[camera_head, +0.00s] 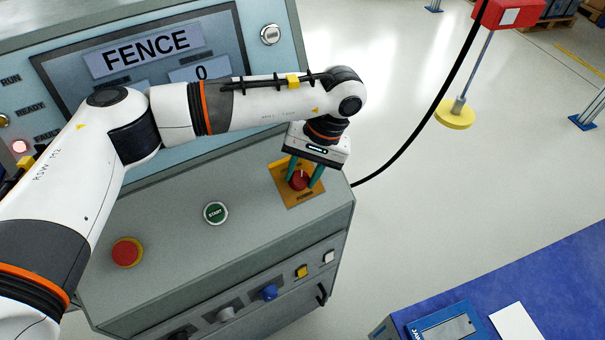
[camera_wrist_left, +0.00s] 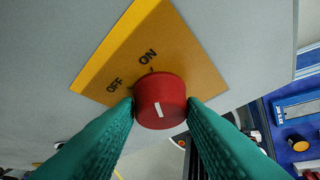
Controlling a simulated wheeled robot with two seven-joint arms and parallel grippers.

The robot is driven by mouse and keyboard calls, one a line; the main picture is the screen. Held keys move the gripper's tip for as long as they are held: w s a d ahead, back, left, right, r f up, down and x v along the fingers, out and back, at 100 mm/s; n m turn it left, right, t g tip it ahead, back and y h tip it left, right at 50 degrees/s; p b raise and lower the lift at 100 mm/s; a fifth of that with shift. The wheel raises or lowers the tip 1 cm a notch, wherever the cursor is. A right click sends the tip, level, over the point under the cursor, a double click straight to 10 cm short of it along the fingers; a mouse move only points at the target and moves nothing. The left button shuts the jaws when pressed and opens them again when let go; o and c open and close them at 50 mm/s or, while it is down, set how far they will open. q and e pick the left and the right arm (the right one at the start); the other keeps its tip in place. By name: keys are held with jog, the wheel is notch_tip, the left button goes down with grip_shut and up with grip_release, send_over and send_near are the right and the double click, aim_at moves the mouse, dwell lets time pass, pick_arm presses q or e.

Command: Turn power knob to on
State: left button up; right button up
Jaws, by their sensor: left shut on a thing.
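The red power knob (camera_head: 299,181) sits on a yellow-orange plate (camera_head: 292,197) at the right end of the grey console top. In the left wrist view the knob (camera_wrist_left: 160,92) fills the middle, with OFF and ON printed on the plate (camera_wrist_left: 190,62) beyond it. A white line shows on the knob; I cannot tell for certain which label it points to. My left gripper (camera_head: 304,177) reaches down from above, its green fingers shut on the knob's two sides, also seen in the left wrist view (camera_wrist_left: 162,104). My right gripper is not in view.
The console carries a green START button (camera_head: 216,213), a red stop button (camera_head: 127,252) and a screen (camera_head: 150,60) reading FENCE and 0. A black cable (camera_head: 425,105) runs right of the console. A blue table (camera_head: 540,275) stands at lower right. Open floor lies between.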

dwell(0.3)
pick_arm(q)
jog(key=o, duration=1)
jog(key=b+v, duration=0.1)
jog(key=v, duration=1.1)
jog(key=shift+b, duration=0.3)
jog(key=shift+d, duration=0.2)
